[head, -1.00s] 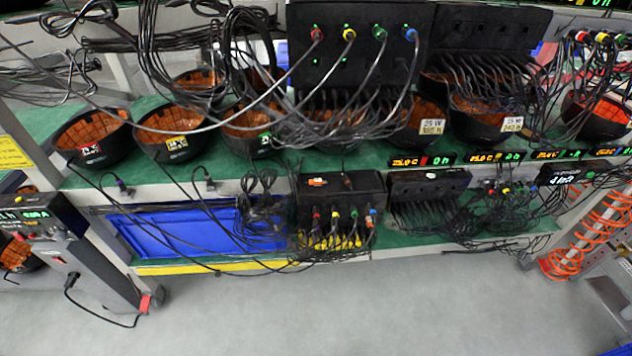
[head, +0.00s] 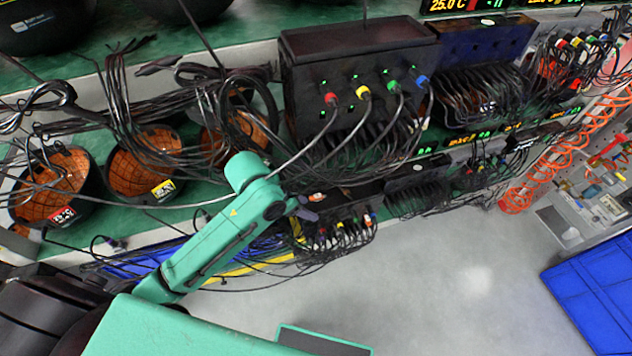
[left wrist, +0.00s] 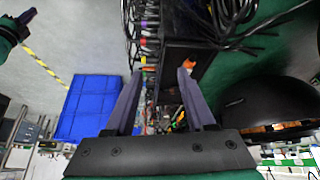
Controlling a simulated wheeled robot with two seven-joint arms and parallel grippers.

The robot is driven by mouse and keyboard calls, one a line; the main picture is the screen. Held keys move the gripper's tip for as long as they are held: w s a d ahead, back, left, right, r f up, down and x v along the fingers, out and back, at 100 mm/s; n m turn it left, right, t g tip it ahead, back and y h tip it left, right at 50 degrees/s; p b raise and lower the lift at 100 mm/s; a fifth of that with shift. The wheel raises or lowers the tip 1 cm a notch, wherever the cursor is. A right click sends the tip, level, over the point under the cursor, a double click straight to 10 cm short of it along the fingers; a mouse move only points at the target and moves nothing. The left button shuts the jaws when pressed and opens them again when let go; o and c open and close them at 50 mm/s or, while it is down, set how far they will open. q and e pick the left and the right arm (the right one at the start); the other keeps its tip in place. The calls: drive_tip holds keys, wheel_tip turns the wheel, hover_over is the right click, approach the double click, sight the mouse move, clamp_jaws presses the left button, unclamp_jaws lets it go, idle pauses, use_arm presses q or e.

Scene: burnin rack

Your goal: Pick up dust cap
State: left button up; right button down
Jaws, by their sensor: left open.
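A small orange piece, likely the dust cap (left wrist: 188,63), shows in the left wrist view on the end of a black box, close to the tip of the right-hand finger. I cannot tell whether they touch. My left gripper (left wrist: 160,78) is open, with nothing clearly held between its fingers. In the head view my left gripper (head: 306,207) is at the lower black box (head: 352,200), below the shelf edge, and the arm hides the cap there.
Above stands a larger black box (head: 350,55) with coloured plugs and many hanging cables. Cables also hang around the lower box. Black bowls with orange insides (head: 140,165) stand at left. A blue crate (head: 590,290) is on the floor at right, with open grey floor beside it.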

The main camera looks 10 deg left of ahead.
sight(311, 197)
use_arm(q)
drive_tip(key=shift+w+a+r+m+g, duration=0.15)
drive_tip(key=shift+w+r+m, duration=0.15)
drive_tip(key=shift+w+m, duration=0.3)
drive_tip(key=shift+w+d+r+m+g, duration=0.15)
drive_tip(key=shift+w+r+m, duration=0.1)
drive_tip(key=shift+w+m, duration=0.35)
drive_tip(key=w+a+r+g, duration=0.1)
drive_tip(key=w+a+r, duration=0.1)
drive_tip(key=a, duration=0.1)
drive_tip(key=shift+m, duration=0.4)
drive_tip(key=p+x, duration=0.2)
drive_tip(key=x, duration=0.5)
drive_tip(key=shift+w+a+f, duration=0.15)
drive_tip(key=shift+w, duration=0.05)
drive_tip(key=shift+f, duration=0.15)
drive_tip(key=shift+a, duration=0.1)
drive_tip(key=shift+c, duration=1.3)
clamp_jaws()
use_arm(e)
drive_tip(key=shift+r, duration=0.75)
